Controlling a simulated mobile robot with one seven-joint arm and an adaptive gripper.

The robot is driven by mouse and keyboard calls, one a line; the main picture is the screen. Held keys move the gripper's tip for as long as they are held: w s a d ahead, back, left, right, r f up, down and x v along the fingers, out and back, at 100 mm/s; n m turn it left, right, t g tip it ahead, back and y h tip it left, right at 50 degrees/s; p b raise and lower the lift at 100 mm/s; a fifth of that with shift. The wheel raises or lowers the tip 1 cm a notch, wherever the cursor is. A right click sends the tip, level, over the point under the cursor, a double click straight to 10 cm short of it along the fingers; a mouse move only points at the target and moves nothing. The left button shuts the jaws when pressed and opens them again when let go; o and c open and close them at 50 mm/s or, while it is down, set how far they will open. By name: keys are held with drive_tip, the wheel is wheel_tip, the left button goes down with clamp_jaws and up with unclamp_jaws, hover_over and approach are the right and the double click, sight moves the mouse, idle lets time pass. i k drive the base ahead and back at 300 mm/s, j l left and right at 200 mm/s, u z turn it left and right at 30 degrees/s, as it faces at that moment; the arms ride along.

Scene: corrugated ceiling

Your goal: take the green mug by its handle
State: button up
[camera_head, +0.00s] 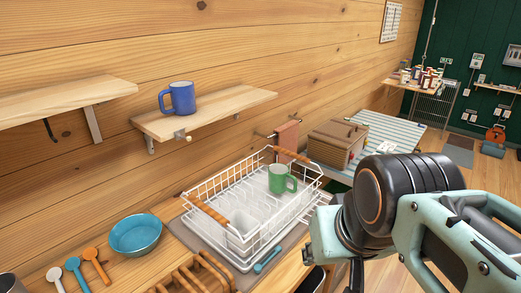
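The green mug (276,180) stands upright in the far right part of the white wire dish rack (222,192). Its handle points to the right, toward my arm. My gripper (309,256) is at the end of the teal and black arm, to the right of and nearer than the rack. It is apart from the mug. My own arm links hide most of it, and its fingers cannot be made out clearly.
A blue mug (182,98) stands on a wooden wall shelf (240,97) above the rack. A whitish cup (240,236) sits in the rack's near end. A teal bowl (135,236) and several spoons lie left. A wooden bread box (335,145) stands behind right.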

sight(278, 175)
drive_tip(key=i+l+u, duration=0.35)
drive_tip(key=l, duration=0.25)
drive_tip(key=i+l+u, duration=0.2)
drive_tip(key=l, duration=0.15)
drive_tip(key=l+u, duration=0.35)
drive_tip(key=l, duration=0.35)
drive_tip(key=k+l, duration=0.1)
drive_tip(key=l, duration=0.45)
drive_tip(key=i+j+u, duration=0.2)
drive_tip(key=i+l, duration=0.05)
